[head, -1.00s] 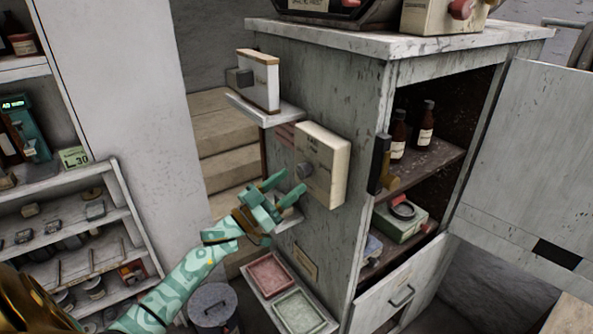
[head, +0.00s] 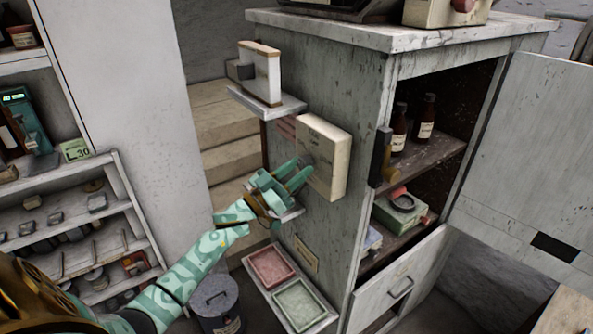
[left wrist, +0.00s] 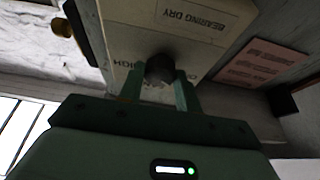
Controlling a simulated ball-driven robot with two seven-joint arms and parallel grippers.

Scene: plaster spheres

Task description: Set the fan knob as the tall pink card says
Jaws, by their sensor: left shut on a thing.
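The fan knob (left wrist: 160,69) is a dark round knob on the face of a cream box (head: 328,150) fixed to the side of the grey cabinet. My left gripper (head: 303,170) has its fingers on both sides of the knob and is shut on it. In the left wrist view the green fingers (left wrist: 160,90) flank the knob. The box face there carries upside-down lettering, including "BEARING DRY". A pink card (left wrist: 262,62) is on the cabinet side beside the box; its text is too small to read. The knob's pointer is not visible. My right gripper is out of view.
A shelf (head: 268,103) with another cream box (head: 262,72) sticks out above and left. A tray with a pink dish (head: 271,268) and a green dish (head: 300,304) lies below. The cabinet door (head: 530,160) stands open at right. A lidded bin (head: 216,300) stands lower left.

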